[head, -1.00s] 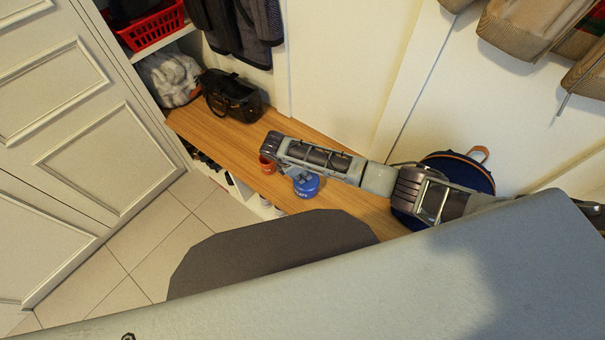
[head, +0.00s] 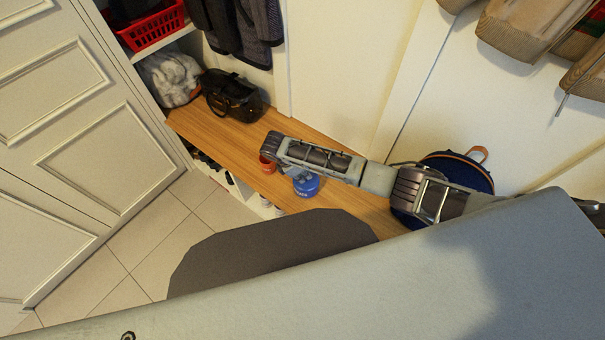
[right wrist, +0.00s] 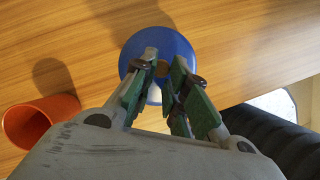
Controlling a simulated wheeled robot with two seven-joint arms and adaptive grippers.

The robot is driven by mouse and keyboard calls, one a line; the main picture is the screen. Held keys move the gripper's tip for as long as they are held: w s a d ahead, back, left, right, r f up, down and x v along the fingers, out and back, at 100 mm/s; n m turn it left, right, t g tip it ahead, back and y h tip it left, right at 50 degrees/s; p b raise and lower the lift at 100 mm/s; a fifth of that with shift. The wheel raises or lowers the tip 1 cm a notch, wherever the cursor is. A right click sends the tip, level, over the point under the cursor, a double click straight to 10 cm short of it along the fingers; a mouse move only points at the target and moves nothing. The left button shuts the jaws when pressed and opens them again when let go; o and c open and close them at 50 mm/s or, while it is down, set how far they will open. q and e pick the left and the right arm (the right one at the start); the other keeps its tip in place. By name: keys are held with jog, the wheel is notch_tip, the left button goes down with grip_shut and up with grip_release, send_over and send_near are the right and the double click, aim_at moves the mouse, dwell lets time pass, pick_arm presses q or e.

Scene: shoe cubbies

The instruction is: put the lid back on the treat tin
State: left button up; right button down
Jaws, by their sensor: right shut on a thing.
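The blue treat tin (head: 308,187) stands on the wooden bench, with pale lettering on its side. My right gripper (head: 300,175) is directly over it, pointing down, and partly hides its top. In the right wrist view, a round blue lid (right wrist: 152,42) with a small brown knob (right wrist: 161,69) lies below my right gripper (right wrist: 165,72). The fingers are shut on the lid at its knob. I cannot tell whether the lid rests on the tin or is slightly above it. My left gripper is not in view.
A black bag (head: 232,97) lies at the far left end. A dark blue backpack (head: 462,170) stands at the right.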

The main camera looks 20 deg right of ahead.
dwell(0.5)
dwell(0.4)
jog(key=c, duration=1.3)
grip_release()
jog(key=shift+c, duration=0.2)
jog(key=o, duration=0.5)
jog(key=shift+p, duration=0.3)
jog(key=shift+r+p, duration=3.5)
jog(key=shift+p, duration=0.6)
